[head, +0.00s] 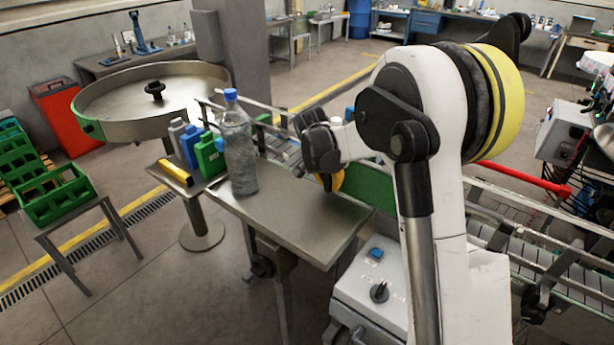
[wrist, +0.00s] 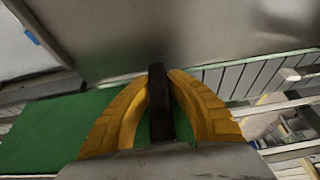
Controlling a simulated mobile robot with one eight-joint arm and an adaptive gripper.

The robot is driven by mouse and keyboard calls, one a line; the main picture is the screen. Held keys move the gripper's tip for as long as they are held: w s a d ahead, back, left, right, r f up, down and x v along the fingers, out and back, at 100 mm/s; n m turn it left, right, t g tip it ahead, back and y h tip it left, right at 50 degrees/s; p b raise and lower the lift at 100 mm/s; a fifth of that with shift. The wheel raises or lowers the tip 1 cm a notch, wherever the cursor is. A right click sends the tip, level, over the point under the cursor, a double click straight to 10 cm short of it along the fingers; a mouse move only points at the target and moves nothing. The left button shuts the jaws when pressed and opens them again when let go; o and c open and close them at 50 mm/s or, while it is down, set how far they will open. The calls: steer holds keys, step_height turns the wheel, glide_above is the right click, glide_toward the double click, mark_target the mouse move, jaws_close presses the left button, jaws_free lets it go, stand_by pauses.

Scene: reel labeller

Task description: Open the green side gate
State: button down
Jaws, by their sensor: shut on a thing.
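The green side gate (head: 372,187) shows in the head view beside the conveyor, behind the steel table and partly hidden by my arm. In the wrist view the green gate (wrist: 45,138) spreads to the left of my fingers and between them. A black upright handle (wrist: 158,115) stands between the yellow fingers of my gripper (wrist: 161,85), which is shut on it. In the head view my gripper (head: 330,181) is at the gate's left end, mostly hidden by my wrist. I cannot tell how far the gate stands from its frame.
A clear bottle with a blue cap (head: 238,150) and several small containers (head: 208,155) stand left of my gripper. The steel table (head: 300,215) is bare in front of the gate. The slatted conveyor (head: 540,255) runs to the right. A round turntable (head: 130,112) stands behind left.

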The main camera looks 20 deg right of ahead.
steer(key=s+d, duration=0.2)
steer(key=s, duration=0.1)
steer(key=s+d, duration=0.3)
steer(key=s, duration=0.1)
steer(key=s+d+b, duration=0.1)
steer(key=s+d, duration=0.2)
steer(key=s, duration=0.1)
steer(key=c, duration=1.3)
jaws_free()
step_height(320, 180, up, 11)
glide_above(372, 202)
steer(key=s+a, duration=0.5)
steer(key=shift+w, duration=0.15)
